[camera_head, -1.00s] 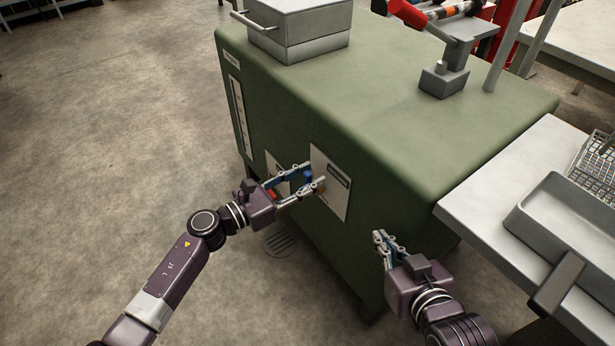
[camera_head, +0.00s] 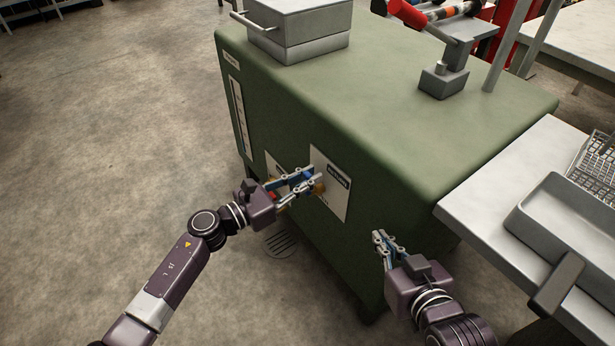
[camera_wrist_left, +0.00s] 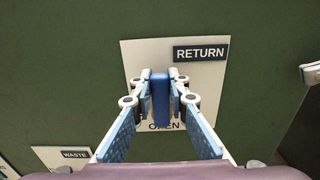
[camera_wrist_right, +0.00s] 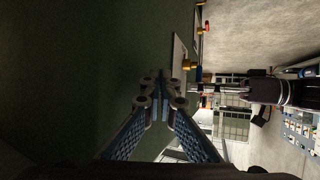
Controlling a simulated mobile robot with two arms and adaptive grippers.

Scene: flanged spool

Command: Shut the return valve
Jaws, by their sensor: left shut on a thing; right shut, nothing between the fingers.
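The return valve's blue handle (camera_wrist_left: 160,98) stands in front of a white plate marked RETURN (camera_wrist_left: 201,53), on the side of a green cabinet. In the left wrist view it lies upright in the picture, its lower end over the word OPEN. My left gripper (camera_head: 315,178) is shut on this handle, one finger on each side. A brass part (camera_head: 320,188) of the valve shows beside the fingertips in the head view. My right gripper (camera_head: 380,237) is shut and empty, apart from the valve, near the cabinet's right end.
A plate marked WASTE (camera_wrist_left: 75,155) is beside the return plate, and a red part shows near it behind my left gripper. A grey bench (camera_head: 475,205) with a tray (camera_head: 560,215) stands at the right. The floor (camera_head: 120,120) at the left is clear.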

